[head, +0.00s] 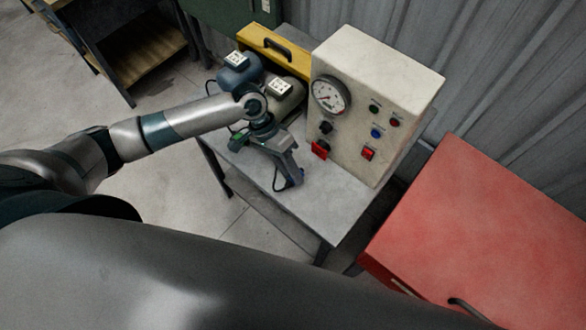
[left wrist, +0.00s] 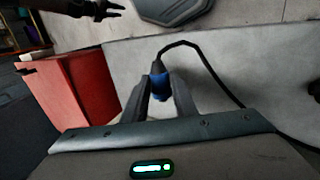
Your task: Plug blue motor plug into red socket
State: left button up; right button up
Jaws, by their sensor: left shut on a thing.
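My left gripper (head: 292,182) is over the grey table beside the control box. It is shut on the blue plug (left wrist: 160,88), which sits between the two fingers in the left wrist view. A black cable runs from the plug's far end and curves off to the right there. In the head view the plug is a small blue patch at the fingertips, mostly hidden. The red socket (head: 320,150) is on the lower left of the control box's front. The plug is apart from it, lower and to the left.
The cream control box (head: 365,100) carries a gauge (head: 331,95), knobs, buttons and a red switch (head: 368,154). A blue motor (head: 238,72) and a beige motor (head: 284,97) stand behind my left wrist. A yellow toolbox (head: 273,50) is at the back. A red cabinet (head: 490,220) stands right of the table (head: 335,205).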

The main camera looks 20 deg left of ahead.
pick_arm(q)
jog(key=shift+a, duration=0.1)
jog(key=shift+p, duration=0.55)
jog(key=shift+w+d, duration=0.3)
jog(key=shift+w, duration=0.25)
jog(key=shift+w+d, duration=0.3)
jog(key=shift+w, duration=0.4)
jog(key=shift+w+d, duration=0.25)
jog(key=shift+w, duration=0.4)
jog(key=shift+w+d+b, duration=0.35)
jog(key=shift+w, duration=0.5)
pick_arm(e)
jog(key=shift+a+r, duration=0.2)
jog(key=shift+a, duration=0.1)
jog(key=shift+d, duration=0.4)
pick_arm(q)
jog(key=shift+p, duration=0.35)
pick_arm(e)
jog(key=shift+r, duration=0.35)
jog(key=shift+a, duration=0.3)
